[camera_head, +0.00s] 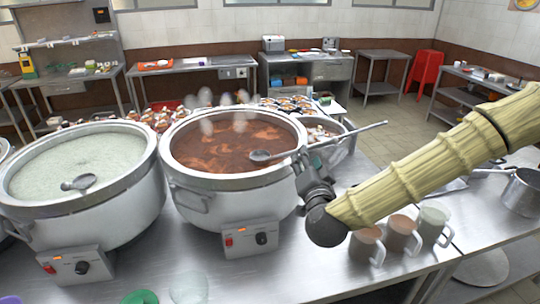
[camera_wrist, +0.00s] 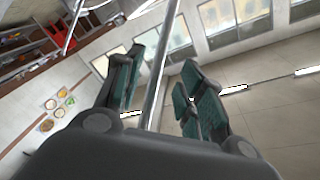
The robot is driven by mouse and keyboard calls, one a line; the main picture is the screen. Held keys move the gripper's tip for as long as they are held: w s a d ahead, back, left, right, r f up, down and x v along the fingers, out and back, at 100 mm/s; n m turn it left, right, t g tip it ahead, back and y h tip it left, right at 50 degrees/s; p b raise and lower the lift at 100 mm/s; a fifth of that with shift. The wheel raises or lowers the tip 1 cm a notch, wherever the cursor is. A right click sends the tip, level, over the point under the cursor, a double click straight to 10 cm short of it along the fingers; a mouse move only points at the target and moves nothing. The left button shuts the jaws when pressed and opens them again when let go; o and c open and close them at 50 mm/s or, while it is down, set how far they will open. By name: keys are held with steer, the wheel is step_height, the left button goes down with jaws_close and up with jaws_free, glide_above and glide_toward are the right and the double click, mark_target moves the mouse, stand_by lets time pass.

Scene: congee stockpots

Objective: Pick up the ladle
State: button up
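A grey ladle (camera_head: 333,137) lies across the right rim of the middle stockpot (camera_head: 190,190). Its bowl is over the reddish-brown congee and its handle slants up to the right, past the pot. My gripper (camera_head: 305,160) is at the pot's right rim, close to the handle. In the wrist view, the ladle's handle (camera_wrist: 158,80) runs between the two green-padded fingers of my gripper (camera_wrist: 162,75). The fingers stand apart, with gaps showing on both sides of the handle. A second ladle (camera_head: 80,182) lies in the left stockpot (camera_head: 110,205) of pale congee.
Mugs (camera_head: 402,234) stand on the steel counter (camera_head: 290,275) below my forearm. A smaller pot (camera_head: 335,150) stands behind my gripper. A saucepan (camera_head: 523,190) is at the far right. Green and clear cups are at the front edge. Steam rises over the middle pot.

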mark_target(288, 153)
steer(key=w+p, duration=0.3)
steer(key=w, duration=0.2)
steer(key=shift+w+a+r, duration=0.1)
steer(key=shift+w+a, duration=0.05)
steer(key=shift+w, duration=0.2)
steer(key=shift+w+p, duration=0.3)
steer(key=shift+w, duration=0.1)
jaws_close()
